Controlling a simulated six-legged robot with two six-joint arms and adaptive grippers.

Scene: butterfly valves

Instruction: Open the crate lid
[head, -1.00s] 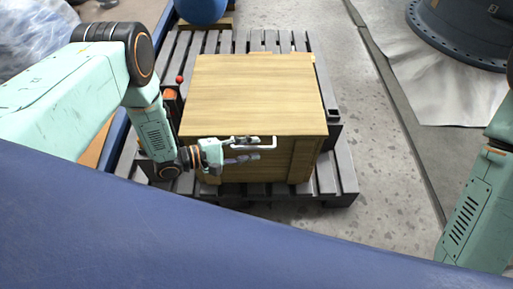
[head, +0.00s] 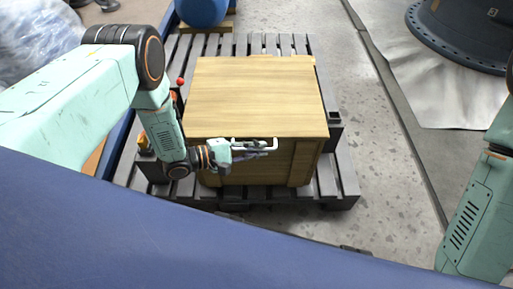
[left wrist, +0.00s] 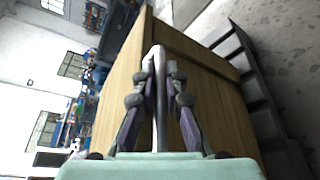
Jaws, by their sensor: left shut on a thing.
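The wooden crate (head: 250,165) stands on a dark slatted pallet. Its flat lid (head: 255,95) lies on top and looks closed.
The pallet (head: 347,180) sticks out around the crate. A blue round object (head: 202,10) is behind it. A large dark flanged part (head: 465,35) stands on a pale sheet at the back right. Bare concrete floor (head: 385,150) lies right of the pallet.

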